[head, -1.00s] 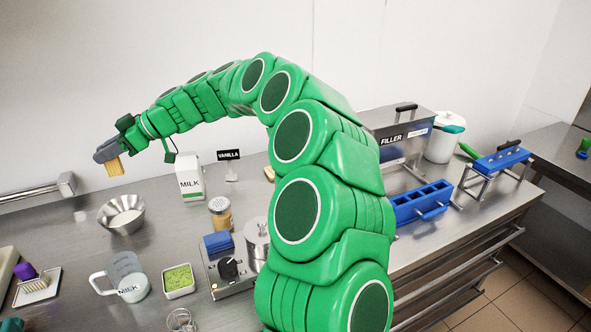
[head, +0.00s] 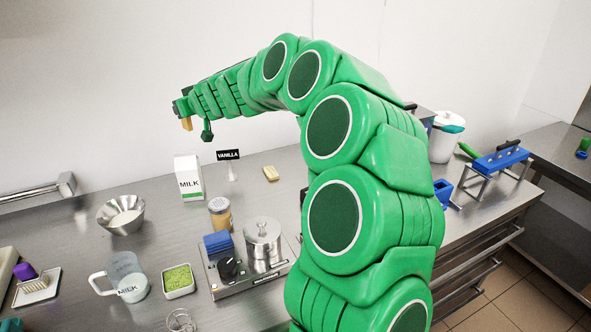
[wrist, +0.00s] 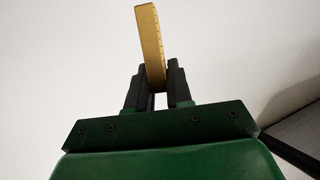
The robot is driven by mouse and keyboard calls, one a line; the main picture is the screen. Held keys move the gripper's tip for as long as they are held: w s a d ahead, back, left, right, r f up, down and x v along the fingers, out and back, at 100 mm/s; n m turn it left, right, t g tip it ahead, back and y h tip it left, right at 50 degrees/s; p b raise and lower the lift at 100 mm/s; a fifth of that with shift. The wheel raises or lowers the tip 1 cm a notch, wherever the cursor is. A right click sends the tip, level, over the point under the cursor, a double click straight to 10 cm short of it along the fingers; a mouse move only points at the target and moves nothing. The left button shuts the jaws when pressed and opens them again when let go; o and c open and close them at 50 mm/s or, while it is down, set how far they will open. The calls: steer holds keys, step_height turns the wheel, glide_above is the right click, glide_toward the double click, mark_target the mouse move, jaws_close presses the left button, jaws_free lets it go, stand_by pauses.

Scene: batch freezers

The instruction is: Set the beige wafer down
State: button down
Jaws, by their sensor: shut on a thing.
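The beige wafer (head: 187,124) is in my gripper (head: 179,107), held in the air well above the counter, in front of the white wall and above the milk carton. In the wrist view the wafer (wrist: 149,35) stands up between the two dark fingers of my gripper (wrist: 154,84), slightly tilted, with its lower end pinched. In the head view the fingers are small and partly hidden behind my wrist.
A milk carton (head: 187,178), a VANILLA sign (head: 229,156) and another small beige block (head: 270,173) stand on the steel counter (head: 85,192). My arm covers much of the filler.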

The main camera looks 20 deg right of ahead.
steer(key=s+d+f+m+g+h, duration=0.1)
steer(key=s+d+m+h, duration=0.35)
steer(key=d, duration=0.55)
steer(key=s+d+m+g+h, duration=0.1)
steer(key=s+d+m+h, duration=0.3)
steer(key=d, duration=0.7)
steer(key=s+d+f+m+g+h, duration=0.1)
steer(key=s+d+m+h, duration=0.2)
steer(key=d+m+h, duration=0.5)
step_height(320, 180, down, 10)
steer(key=d+n+y, duration=0.2)
steer(key=n, duration=0.1)
steer(key=w+d+f, duration=0.1)
steer(key=w+f, duration=0.2)
steer(key=w, duration=0.1)
steer(key=w+d+f, duration=0.2)
steer(key=w+f, duration=0.1)
steer(key=w, duration=0.2)
steer(key=w+d+f, duration=0.1)
steer(key=w+f, duration=0.3)
steer(key=shift+w+d+f, duration=0.1)
steer(key=shift+w+d, duration=0.05)
steer(key=shift+w, duration=0.1)
steer(key=shift+f, duration=1.4)
